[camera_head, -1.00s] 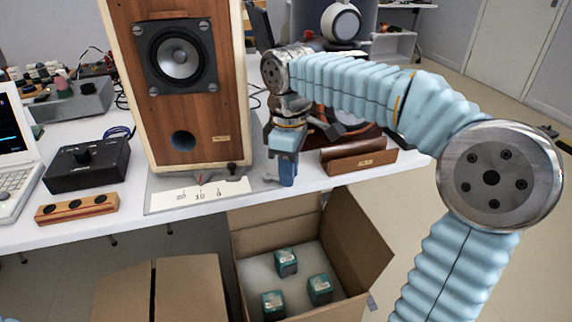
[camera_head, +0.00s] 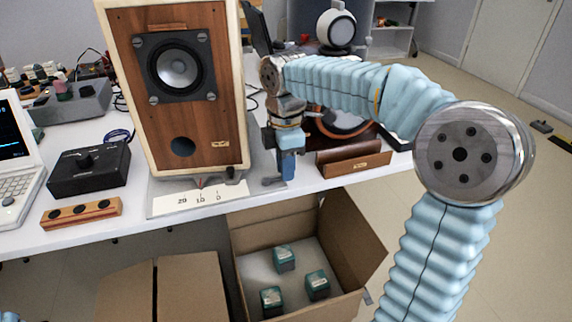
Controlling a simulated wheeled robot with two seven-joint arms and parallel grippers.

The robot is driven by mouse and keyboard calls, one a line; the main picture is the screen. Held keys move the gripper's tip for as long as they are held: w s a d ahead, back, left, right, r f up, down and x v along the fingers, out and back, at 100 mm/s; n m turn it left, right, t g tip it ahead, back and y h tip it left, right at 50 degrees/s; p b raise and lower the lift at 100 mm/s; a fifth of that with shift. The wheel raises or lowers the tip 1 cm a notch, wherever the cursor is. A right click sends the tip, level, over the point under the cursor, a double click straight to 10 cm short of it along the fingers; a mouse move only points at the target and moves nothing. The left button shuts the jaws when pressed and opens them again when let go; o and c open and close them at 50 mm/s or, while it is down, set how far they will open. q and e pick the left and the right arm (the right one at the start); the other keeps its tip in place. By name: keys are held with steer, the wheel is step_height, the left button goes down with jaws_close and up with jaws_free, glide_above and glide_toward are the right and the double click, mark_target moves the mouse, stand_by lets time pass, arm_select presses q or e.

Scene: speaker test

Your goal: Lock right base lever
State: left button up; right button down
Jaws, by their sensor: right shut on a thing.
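The wooden speaker (camera_head: 220,110) stands upright on a grey base at the table's front edge. A white scale plate (camera_head: 172,203) marked 20, 10, 0 lies in front of it, with a small red pointer above it. My right gripper (camera_head: 284,178) points down just right of the speaker base. It is shut on a small grey piece, the right base lever (camera_head: 271,182), which shows low by its fingertips. The fingers hide part of the lever, so its exact angle is unclear. My left gripper is out of view.
A brown wooden holder (camera_head: 352,160) stands close right of my gripper. An open carton (camera_head: 350,235) with several teal boxes is below the edge.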

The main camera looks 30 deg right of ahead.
stand_by(0.4)
steer(key=c, duration=1)
jaws_free()
steer(key=shift+c, duration=0.2)
steer(key=shift+r, duration=0.15)
step_height(320, 180, up, 14)
steer(key=shift+f, duration=0.25)
